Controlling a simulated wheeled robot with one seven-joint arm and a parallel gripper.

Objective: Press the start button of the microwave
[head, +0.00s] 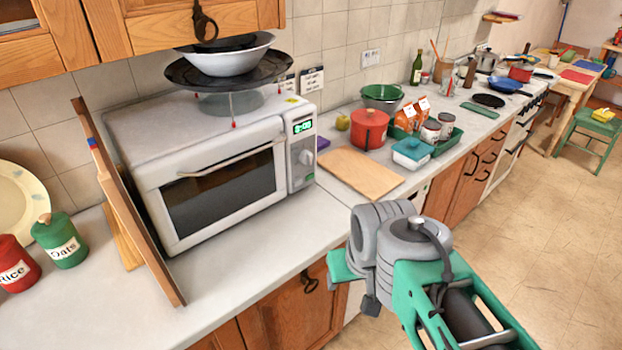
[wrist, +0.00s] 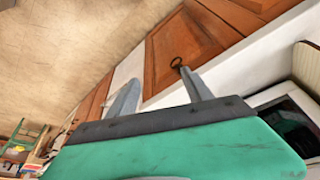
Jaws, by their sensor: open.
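The white microwave (head: 208,165) stands on the counter, its door shut, with a bar handle (head: 232,160) across the door top. Its control panel, right of the door, has a lit green display (head: 302,127), a round knob (head: 305,157) and small controls below too small to tell apart. I cannot tell which is the start button. In the wrist view the dark microwave front (wrist: 285,112) shows at lower right. My gripper (wrist: 160,88) is open and empty, its two grey fingers apart. In the head view my arm is in front of the counter, right of and apart from the microwave.
A bowl (head: 229,62) and dark plate are on top of the microwave. Wooden boards (head: 125,200) lean at its left. A cutting board (head: 360,173), a red pot (head: 369,130) and jars sit to its right. Wooden cabinets (head: 295,308) are below; the floor (head: 530,220) at right is open.

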